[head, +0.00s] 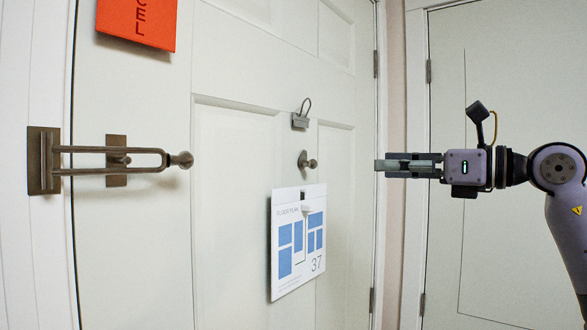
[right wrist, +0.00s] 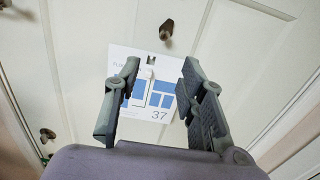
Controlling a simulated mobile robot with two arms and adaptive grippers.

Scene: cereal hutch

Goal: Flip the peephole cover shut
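A small brown metal fitting (head: 304,160) with a rounded knob sits on the white door, above the floor plan card. It looks like the peephole with its cover, but the cover's position is too small to make out. It also shows at the top of the right wrist view (right wrist: 166,30). My right gripper (head: 380,165) is to the right of the fitting in the head view, apart from it. In the right wrist view the fingers (right wrist: 157,85) are spread with nothing held between them. My left gripper is not in view.
A floor plan card (head: 298,262) hangs just below the fitting, and a dark clip (head: 300,121) is above it. A swing-bar latch (head: 115,160) projects at the left. An orange sign (head: 137,20) hangs at upper left. A second door (head: 490,230) stands at the right.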

